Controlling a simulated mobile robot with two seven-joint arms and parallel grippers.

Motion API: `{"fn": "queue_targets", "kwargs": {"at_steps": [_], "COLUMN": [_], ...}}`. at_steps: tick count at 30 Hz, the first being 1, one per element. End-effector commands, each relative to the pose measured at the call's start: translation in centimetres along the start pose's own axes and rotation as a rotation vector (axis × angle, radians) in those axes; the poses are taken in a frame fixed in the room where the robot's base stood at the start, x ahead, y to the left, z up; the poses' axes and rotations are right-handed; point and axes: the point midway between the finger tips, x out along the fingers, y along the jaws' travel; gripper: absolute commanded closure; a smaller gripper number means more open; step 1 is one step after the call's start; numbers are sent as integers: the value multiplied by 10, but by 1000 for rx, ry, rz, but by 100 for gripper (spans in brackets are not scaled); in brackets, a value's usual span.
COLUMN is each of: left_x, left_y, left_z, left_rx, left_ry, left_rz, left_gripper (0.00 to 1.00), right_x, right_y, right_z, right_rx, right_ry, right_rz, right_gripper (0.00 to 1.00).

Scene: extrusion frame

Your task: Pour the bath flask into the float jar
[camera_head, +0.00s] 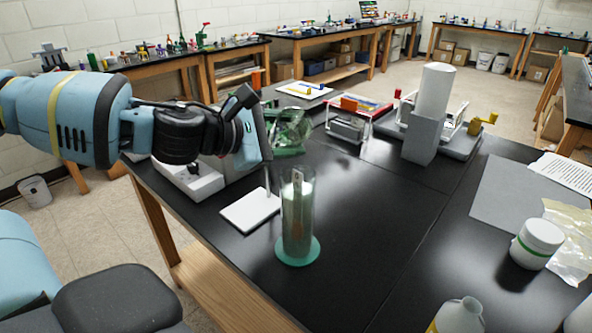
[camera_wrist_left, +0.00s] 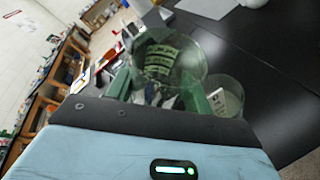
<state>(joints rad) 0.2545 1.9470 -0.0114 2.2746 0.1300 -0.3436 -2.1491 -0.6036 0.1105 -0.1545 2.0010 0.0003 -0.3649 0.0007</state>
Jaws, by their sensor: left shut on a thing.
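The float jar (camera_head: 297,225) is a tall clear cylinder on a round green foot, upright near the table's left edge, with a pale upright piece inside. It also shows at the right of the left wrist view (camera_wrist_left: 232,92). My left gripper (camera_head: 284,133) is shut on the bath flask (camera_head: 293,127), a clear glass vessel that looks greenish, behind the jar in the head view. In the left wrist view the flask (camera_wrist_left: 178,58) sits between the green fingers, close beside the jar. Its contents and exact tilt are unclear. My right gripper is not in view.
A white pad (camera_head: 250,208) lies left of the jar. A grey block with a white cylinder (camera_head: 433,92) and a wire rack (camera_head: 352,125) stand farther back. A white tub (camera_head: 537,243) and a bottle (camera_head: 457,318) stand at the right. The black tabletop (camera_head: 375,225) right of the jar is clear.

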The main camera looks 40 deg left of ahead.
Motion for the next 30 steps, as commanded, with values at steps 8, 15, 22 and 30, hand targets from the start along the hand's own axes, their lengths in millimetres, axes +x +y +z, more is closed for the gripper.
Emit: {"fn": "queue_targets", "kwargs": {"at_steps": [8, 15, 22, 30], "left_x": [7, -2, -6, -5], "left_y": [6, 32, 53, 71], "left_z": [-17, 3, 14, 14], "left_rx": [-226, -291, -375, -565], "left_ry": [1, -3, -2, -2], "left_rz": [-92, -118, -154, -234], "left_gripper": [76, 76, 76, 76], "right_x": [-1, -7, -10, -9], "right_y": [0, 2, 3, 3], "right_z": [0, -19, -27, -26], "right_rx": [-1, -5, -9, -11], "right_ry": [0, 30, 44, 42], "right_rz": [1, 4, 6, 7], "right_gripper": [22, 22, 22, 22]}}
